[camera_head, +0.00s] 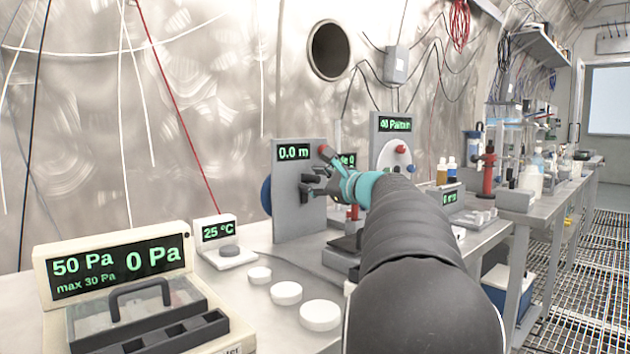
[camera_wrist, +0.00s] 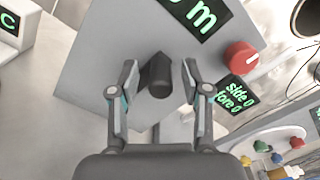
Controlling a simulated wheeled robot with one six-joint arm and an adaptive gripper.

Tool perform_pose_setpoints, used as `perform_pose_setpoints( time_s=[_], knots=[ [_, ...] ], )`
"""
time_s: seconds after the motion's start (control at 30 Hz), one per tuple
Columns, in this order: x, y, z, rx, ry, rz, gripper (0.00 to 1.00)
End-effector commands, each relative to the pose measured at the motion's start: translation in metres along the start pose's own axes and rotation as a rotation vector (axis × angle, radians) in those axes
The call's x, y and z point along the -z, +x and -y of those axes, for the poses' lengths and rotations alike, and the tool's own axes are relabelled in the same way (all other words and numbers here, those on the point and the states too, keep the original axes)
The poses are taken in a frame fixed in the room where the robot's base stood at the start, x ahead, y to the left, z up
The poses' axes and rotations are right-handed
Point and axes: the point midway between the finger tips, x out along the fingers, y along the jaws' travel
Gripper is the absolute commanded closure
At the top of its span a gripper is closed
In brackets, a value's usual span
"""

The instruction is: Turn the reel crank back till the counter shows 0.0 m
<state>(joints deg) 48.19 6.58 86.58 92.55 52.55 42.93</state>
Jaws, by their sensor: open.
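The grey reel panel (camera_head: 290,215) stands upright on the bench, with a blue round part (camera_head: 266,195) behind its left edge. Its counter (camera_head: 293,153) reads 0.0 m in green; the wrist view shows only part of this display (camera_wrist: 200,14). My gripper (camera_head: 306,185) is in front of the panel. In the wrist view my gripper (camera_wrist: 159,72) is open, with a dark crank-like handle (camera_wrist: 158,78) between its fingers and gaps on both sides. A red knob (camera_wrist: 241,56) sits on the panel to the right and also shows in the head view (camera_head: 323,150).
A pressure box (camera_head: 115,262) reading 50 Pa and 0 Pa stands at front left, beside a 25 °C display (camera_head: 217,232). White discs (camera_head: 320,315) lie on the bench. Another panel (camera_head: 392,124) with a dial stands behind my arm on the right.

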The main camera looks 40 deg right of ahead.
Motion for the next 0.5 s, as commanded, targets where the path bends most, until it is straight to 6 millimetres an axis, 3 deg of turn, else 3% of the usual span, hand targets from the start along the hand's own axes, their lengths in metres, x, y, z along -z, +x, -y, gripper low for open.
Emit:
perform_pose_setpoints(
  time_s=[0.5],
  knots=[
    [0.0, -0.09, 0.001, 0.003, 0.0, -0.002, 0.52]
  ],
)
